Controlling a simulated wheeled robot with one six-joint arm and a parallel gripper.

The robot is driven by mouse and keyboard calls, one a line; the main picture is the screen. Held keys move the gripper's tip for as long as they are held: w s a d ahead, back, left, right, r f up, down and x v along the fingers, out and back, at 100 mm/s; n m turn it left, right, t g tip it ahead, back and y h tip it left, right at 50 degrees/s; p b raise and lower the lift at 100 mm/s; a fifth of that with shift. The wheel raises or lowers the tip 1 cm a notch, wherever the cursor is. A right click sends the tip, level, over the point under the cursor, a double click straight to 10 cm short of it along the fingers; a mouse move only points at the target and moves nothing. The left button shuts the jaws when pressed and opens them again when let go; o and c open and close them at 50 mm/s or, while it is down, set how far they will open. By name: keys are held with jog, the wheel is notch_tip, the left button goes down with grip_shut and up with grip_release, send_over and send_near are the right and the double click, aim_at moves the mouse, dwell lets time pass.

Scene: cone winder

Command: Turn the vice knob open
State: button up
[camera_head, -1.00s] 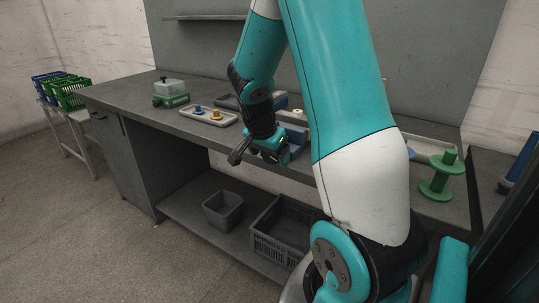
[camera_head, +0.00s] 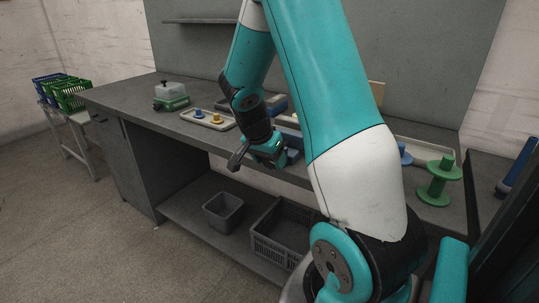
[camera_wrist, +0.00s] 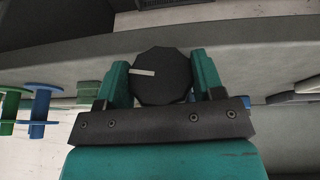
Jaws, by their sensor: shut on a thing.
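The vice knob (camera_wrist: 162,84) is a dark, many-sided knob with a white pointer line in the middle of the wrist view. The pointer lies nearly level, towards the left side of the knob's face. My gripper (camera_wrist: 160,72) has one teal finger on each side of the knob and is shut on it. In the head view my gripper (camera_head: 270,155) is at the bench's front edge, beside a blue block (camera_head: 294,142) that looks like part of the vice. My gripper hides the knob there, and my arm hides much of the vice.
A tray (camera_head: 215,123) with small blue and yellow spools and a green-based box (camera_head: 171,101) stand left on the bench (camera_head: 135,97). A large green spool (camera_head: 439,180) stands right. A grey bin (camera_head: 222,212) and a dark crate (camera_head: 279,236) sit on the lower shelf.

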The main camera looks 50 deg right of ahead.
jog(key=shift+w+r+n+g+p, duration=0.1)
jog(key=shift+r+n+g+p, duration=0.15)
jog(key=shift+g+p, duration=0.85)
jog(key=shift+f+n+g+p, duration=0.25)
jog(key=shift+g+p, duration=0.85)
jog(key=shift+p, duration=0.25)
jog(key=o, duration=0.9)
jog(key=v, duration=1.1)
jog(key=p+v, duration=0.1)
jog(key=v, duration=0.5)
jog(key=shift+w+a+f, duration=0.1)
jog(key=shift+w+a, duration=0.2)
jog(key=shift+a, duration=0.15)
jog(key=shift+h, duration=0.3)
